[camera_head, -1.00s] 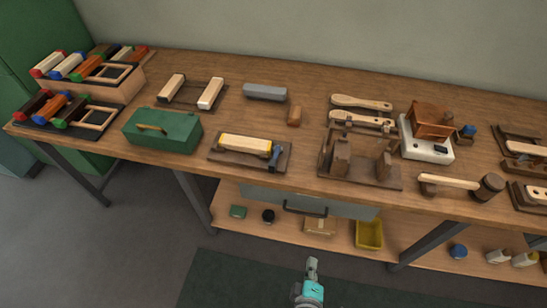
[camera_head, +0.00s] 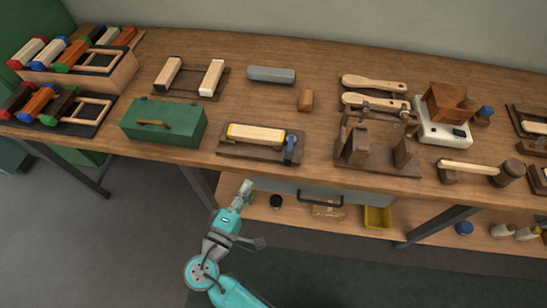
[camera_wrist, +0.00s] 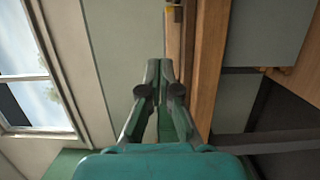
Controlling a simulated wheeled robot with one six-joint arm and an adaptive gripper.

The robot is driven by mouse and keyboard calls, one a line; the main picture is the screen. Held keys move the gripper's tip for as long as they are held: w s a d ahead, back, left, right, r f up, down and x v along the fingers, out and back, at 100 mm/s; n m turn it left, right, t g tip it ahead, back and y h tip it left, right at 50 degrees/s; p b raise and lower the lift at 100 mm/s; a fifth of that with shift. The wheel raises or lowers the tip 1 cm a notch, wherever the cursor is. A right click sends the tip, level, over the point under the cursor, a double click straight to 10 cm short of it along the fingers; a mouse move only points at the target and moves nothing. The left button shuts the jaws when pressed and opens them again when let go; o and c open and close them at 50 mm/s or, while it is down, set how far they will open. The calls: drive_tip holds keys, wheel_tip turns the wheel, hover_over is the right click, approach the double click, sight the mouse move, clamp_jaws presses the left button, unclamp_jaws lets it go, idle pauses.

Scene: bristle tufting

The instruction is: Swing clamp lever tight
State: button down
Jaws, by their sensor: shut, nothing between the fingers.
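The clamp lever (camera_head: 290,147) is a small blue handle at the right end of a dark wooden fixture (camera_head: 231,149) on the bench. It stands roughly upright beside a pale wooden block with yellow at its end (camera_head: 257,134), which lies in the fixture. My gripper (camera_head: 247,185) is shut and empty, in front of the bench's front edge, below and left of the lever. In the wrist view my gripper (camera_wrist: 160,64) has its fingers together, pointing along the bench edge. Whether the lever is tight cannot be told.
The wooden bench top (camera_head: 262,104) has a front edge just above my gripper. A green box (camera_head: 163,122) stands left of the fixture and a dark wooden stand (camera_head: 378,150) right of it. A grey drawer (camera_head: 285,187) hangs below.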

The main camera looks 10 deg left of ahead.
approach(290, 147)
drive_tip(key=w+a, duration=0.1)
drive_tip(key=w+a+r, duration=0.1)
drive_tip(key=a, duration=0.1)
drive_tip(key=w+a, duration=0.1)
drive_tip(key=shift+w+a+r, duration=0.15)
drive_tip(key=shift+a+r, duration=0.1)
drive_tip(key=shift+r, duration=0.15)
drive_tip(key=shift+d, duration=1.95)
drive_tip(key=shift+d, duration=0.1)
